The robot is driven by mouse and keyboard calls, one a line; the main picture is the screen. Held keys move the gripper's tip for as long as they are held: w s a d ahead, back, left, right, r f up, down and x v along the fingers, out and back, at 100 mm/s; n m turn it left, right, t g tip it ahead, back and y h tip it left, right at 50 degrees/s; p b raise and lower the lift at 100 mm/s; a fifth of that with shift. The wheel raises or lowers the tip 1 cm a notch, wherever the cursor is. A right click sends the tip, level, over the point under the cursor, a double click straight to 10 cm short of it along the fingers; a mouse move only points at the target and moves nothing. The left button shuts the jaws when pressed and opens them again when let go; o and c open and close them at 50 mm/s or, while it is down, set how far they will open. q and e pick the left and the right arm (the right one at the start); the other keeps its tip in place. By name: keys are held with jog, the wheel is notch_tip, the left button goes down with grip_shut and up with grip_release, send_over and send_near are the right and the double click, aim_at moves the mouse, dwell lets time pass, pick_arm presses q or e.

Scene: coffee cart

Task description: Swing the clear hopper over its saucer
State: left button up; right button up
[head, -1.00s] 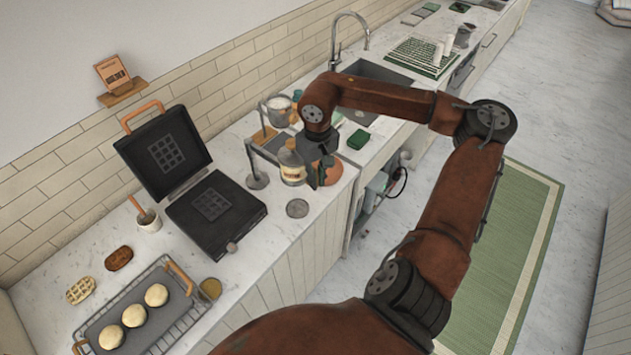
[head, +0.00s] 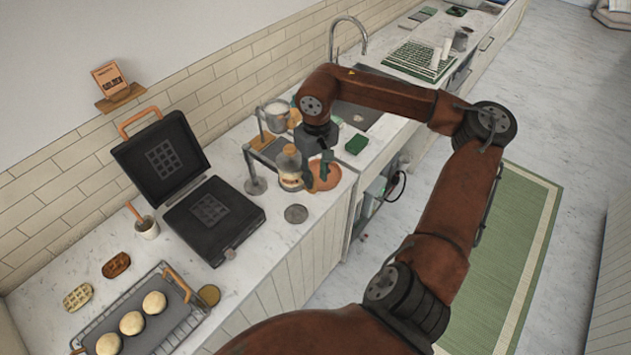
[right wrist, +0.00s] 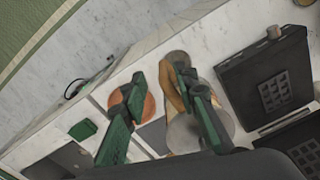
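A round terracotta saucer (head: 332,178) lies right of the hopper. My right gripper (head: 317,176) is open just right of the hopper, over the terracotta saucer's left side. In the right wrist view its green fingers (right wrist: 152,78) are apart. One finger overlaps the hopper and the other the terracotta saucer; contact cannot be told. My left gripper is not in view.
An open black press (head: 213,215) stands left of the stand. A second jar with white contents (head: 277,117) is behind. A tray of buns (head: 170,335) is at front left. A green block (head: 357,143) and sink lie to the right.

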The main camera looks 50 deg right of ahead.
notch_tip(320, 180, up, 9)
dwell(0.3)
dwell(0.5)
